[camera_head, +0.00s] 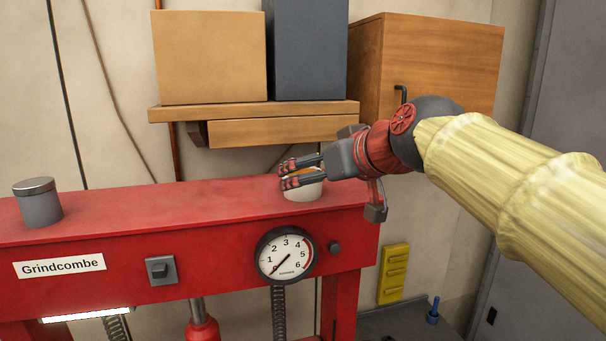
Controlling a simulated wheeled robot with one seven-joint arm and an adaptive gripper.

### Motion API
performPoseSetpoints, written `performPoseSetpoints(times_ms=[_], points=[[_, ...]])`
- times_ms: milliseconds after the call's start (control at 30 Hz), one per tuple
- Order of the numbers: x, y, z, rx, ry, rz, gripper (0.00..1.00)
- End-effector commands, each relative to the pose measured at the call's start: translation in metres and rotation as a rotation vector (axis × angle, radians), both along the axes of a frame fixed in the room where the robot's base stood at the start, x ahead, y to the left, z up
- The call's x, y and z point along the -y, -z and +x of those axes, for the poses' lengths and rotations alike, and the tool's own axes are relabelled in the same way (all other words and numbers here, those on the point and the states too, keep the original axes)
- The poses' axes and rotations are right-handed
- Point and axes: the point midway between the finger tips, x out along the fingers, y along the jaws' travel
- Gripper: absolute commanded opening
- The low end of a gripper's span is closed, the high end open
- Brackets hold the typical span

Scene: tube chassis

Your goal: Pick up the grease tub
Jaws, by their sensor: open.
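A low white tub (304,192), which looks like the grease tub, stands on the red press's top beam (165,205) near its right end. My gripper (284,175) comes in from the right, with its dark fingers pointing left. The fingers are open and overlap the tub's upper part in the picture, hiding most of its top. I cannot tell whether they touch it or straddle it. A grey cylindrical tin (39,207) with a metal lid stands upright at the beam's left end.
Behind the beam, a wooden shelf (280,131) holds a tan box (210,58) and a dark box (307,50). A wooden cabinet (440,60) is close behind my wrist. A pressure gauge (286,256) is on the beam's front. The beam's middle top is clear.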

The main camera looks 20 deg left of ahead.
Motion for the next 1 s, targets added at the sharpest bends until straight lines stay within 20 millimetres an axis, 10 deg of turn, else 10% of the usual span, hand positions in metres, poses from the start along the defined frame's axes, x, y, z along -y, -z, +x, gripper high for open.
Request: performPoseSetpoints(times_ms=[1000], points=[[-0.038,0.033,0.048,-0.001,0.002,-0.001,0.75]])
